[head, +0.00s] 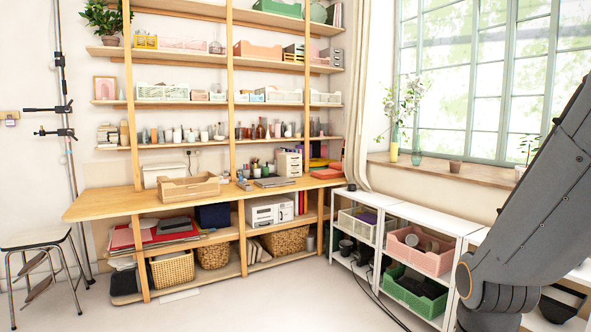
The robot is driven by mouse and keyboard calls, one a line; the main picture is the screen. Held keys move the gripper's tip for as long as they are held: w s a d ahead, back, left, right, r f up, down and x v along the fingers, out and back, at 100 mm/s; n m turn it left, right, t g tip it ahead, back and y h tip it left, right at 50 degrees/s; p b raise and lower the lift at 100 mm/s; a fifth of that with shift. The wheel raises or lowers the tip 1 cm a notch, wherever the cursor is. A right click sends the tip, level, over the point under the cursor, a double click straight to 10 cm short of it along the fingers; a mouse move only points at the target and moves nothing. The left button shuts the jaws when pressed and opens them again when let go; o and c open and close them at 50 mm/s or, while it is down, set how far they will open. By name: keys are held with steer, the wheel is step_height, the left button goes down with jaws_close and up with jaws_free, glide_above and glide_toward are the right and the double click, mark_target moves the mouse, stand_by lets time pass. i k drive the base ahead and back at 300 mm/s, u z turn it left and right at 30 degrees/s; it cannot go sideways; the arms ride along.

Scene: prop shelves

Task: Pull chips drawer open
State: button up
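No drawer can be read as the chips drawer; any labels are too small to make out. A small cream drawer unit (289,163) stands on the wooden desk, its drawers seemingly shut. A white drawer unit (269,211) sits on the shelf under the desk, also seemingly shut. My gripper is not in view; only my dark grey arm shows at the right edge, in front of the white shelves and apart from both drawer units.
The wooden desk (100,206) runs along the back wall, with a wooden crate (189,188) on it. Low white shelves (410,212) holding a pink crate (432,262) and a green crate (402,291) stand at right. A stool (33,238) is at left. The middle floor is clear, except for a dark cable.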

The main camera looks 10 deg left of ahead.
mark_target(291, 165)
steer(key=u, duration=0.45)
steer(key=k, duration=0.55)
steer(key=u, duration=0.55)
steer(key=i, duration=2.45)
steer(key=z, duration=0.45)
steer(key=i, duration=1.8)
steer(key=z, duration=0.35)
steer(key=i, duration=2.3)
steer(key=z, duration=0.1)
